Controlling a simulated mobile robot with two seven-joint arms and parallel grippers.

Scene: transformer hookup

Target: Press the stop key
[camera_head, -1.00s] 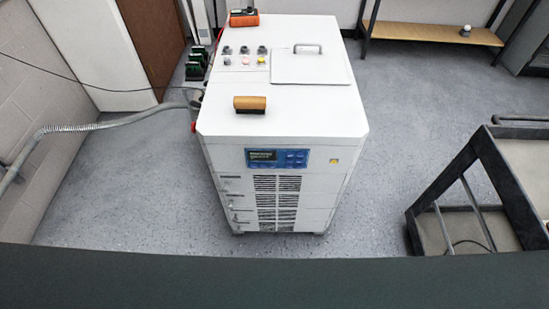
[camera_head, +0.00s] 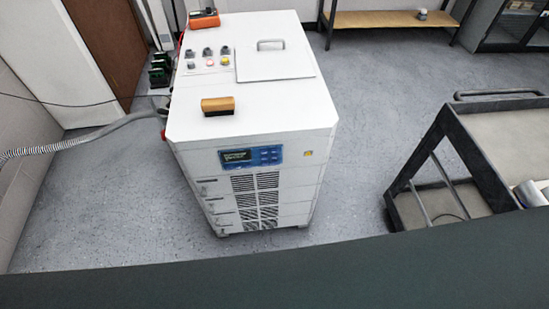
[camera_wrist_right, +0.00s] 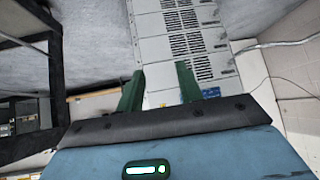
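The white cabinet (camera_head: 262,123) stands on the floor in the middle of the head view. Its front has a blue panel (camera_head: 250,157) with a small dark display and several small keys; their labels are too small to read, so I cannot tell which is the stop key. My left gripper is not in view.
A brown-topped block (camera_head: 218,105) and an orange device (camera_head: 203,18) lie on the cabinet top. A dark-framed cart (camera_head: 470,150) stands at the right. A ribbed hose (camera_head: 80,144) runs in from the left. Floor (camera_head: 352,160) between cabinet and cart is clear.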

